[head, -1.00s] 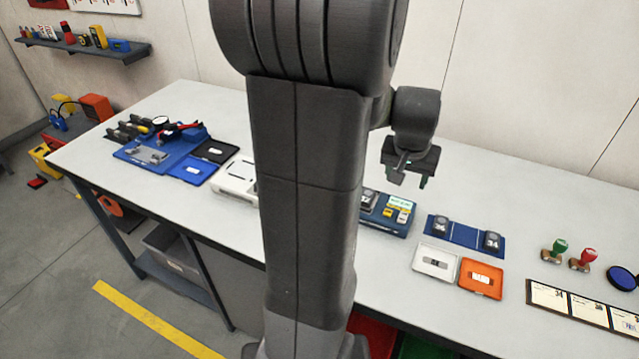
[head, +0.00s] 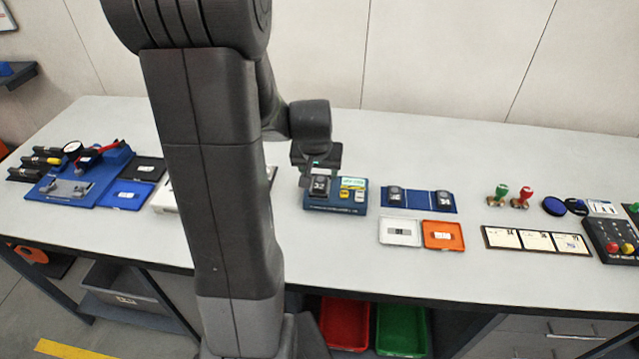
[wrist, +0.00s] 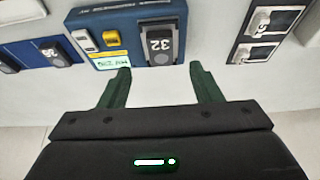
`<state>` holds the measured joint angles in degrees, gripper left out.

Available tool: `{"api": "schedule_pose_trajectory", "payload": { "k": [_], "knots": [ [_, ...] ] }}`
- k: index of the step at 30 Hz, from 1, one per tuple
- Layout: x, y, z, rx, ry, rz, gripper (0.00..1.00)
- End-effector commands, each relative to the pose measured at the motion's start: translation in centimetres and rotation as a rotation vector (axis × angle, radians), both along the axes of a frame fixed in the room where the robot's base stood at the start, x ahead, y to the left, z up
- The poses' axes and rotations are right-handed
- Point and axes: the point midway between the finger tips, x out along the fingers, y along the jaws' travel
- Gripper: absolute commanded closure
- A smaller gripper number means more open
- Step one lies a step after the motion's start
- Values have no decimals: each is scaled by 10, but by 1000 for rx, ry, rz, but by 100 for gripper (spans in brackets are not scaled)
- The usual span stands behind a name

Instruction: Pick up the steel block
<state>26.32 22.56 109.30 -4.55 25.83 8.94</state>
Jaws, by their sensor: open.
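No piece is clearly marked as the steel block. A grey metal piece (head: 66,190) sits on the blue clamp fixture (head: 98,198) at the far left in the head view. A dark block marked 32 (head: 320,186) sits on a blue device (head: 350,205) near the table's middle; it also shows in the wrist view (wrist: 159,42). My gripper (head: 318,172) hangs over the rear of that device in the head view. In the wrist view my gripper (wrist: 161,82) is open, with empty space between its green fingers, and block 32 lies beyond the fingertips.
A blue rack (head: 419,201) with two dark numbered blocks stands right of the device. A white tray (head: 386,243) and an orange tray (head: 458,246) lie in front. Stamps (head: 519,198), cards (head: 536,242) and a control box (head: 610,235) are farther right. The table's back is clear.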

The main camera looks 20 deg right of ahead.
Motion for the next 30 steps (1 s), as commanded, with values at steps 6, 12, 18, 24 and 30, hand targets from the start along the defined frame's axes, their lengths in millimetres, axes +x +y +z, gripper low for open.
{"api": "schedule_pose_trajectory", "payload": {
  "k": [6,12,18,24,30],
  "knots": [
    [4,-3,-13,0,0,0,42],
    [8,-5,-23,0,3,1,42],
    [16,-9,-45,2,3,0,42],
    [21,-12,-59,1,1,1,42],
    [23,-13,-61,0,-1,1,42]
  ]
}}
